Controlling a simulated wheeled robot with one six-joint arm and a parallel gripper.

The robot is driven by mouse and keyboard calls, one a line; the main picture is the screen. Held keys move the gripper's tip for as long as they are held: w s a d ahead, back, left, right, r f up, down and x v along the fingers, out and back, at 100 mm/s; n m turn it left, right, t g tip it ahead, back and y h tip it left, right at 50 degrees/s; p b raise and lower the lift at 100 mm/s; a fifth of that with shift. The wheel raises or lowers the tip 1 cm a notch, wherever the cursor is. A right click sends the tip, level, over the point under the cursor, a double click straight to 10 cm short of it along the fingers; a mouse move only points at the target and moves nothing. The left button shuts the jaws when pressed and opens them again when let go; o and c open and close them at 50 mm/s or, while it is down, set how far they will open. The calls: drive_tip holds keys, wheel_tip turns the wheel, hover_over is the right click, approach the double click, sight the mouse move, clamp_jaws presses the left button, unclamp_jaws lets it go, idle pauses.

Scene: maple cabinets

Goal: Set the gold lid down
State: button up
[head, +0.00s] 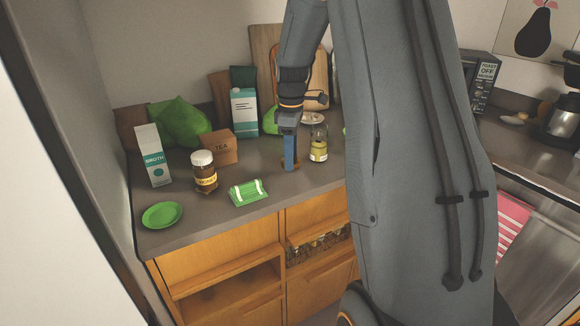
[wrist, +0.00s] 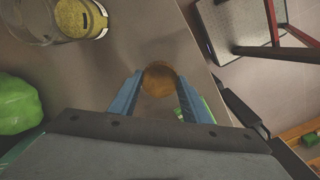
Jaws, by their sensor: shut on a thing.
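The gold lid (wrist: 158,80) is a small round golden-brown disc. In the wrist view it sits between the tips of the two blue fingers of my gripper (wrist: 157,92), which is shut on it. Only a brownish edge of the lid shows at the fingertips there. The lid is at or just above the counter; I cannot tell whether it touches.
The jar (wrist: 75,18) stands close by. A green-and-white packet (head: 248,191), a honey jar (head: 204,174), a tea box (head: 219,148), a broth carton (head: 153,158) and a green plate (head: 162,215) stand to the left. Bare counter lies between the packet and my gripper.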

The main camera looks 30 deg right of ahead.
sight(291, 178)
drive_tip(key=shift+f+p, duration=0.5)
drive_tip(key=shift+f, duration=1.7)
drive_tip(key=shift+f, duration=0.1)
drive_tip(key=o, duration=1.2)
wheel_tip(291, 178, up, 12)
drive_tip(key=b, duration=0.3)
drive_tip(key=shift+f, duration=0.1)
drive_tip(key=shift+s+a, duration=0.1)
drive_tip(key=shift+a, duration=0.05)
drive_tip(key=s+a+f+m, duration=0.3)
drive_tip(key=s+a+f, duration=0.1)
drive_tip(key=s, duration=0.3)
drive_tip(key=s+a+f+m, duration=0.3)
drive_tip(key=s+a+f, duration=0.1)
drive_tip(key=s+a, duration=0.3)
drive_tip(key=s+a+f+m, duration=0.3)
drive_tip(key=s+a, duration=0.3)
drive_tip(key=s, duration=0.2)
drive_tip(key=shift+s+f+m+t, duration=0.25)
drive_tip(key=shift+f+m+t, duration=0.15)
drive_tip(key=shift+m, duration=0.2)
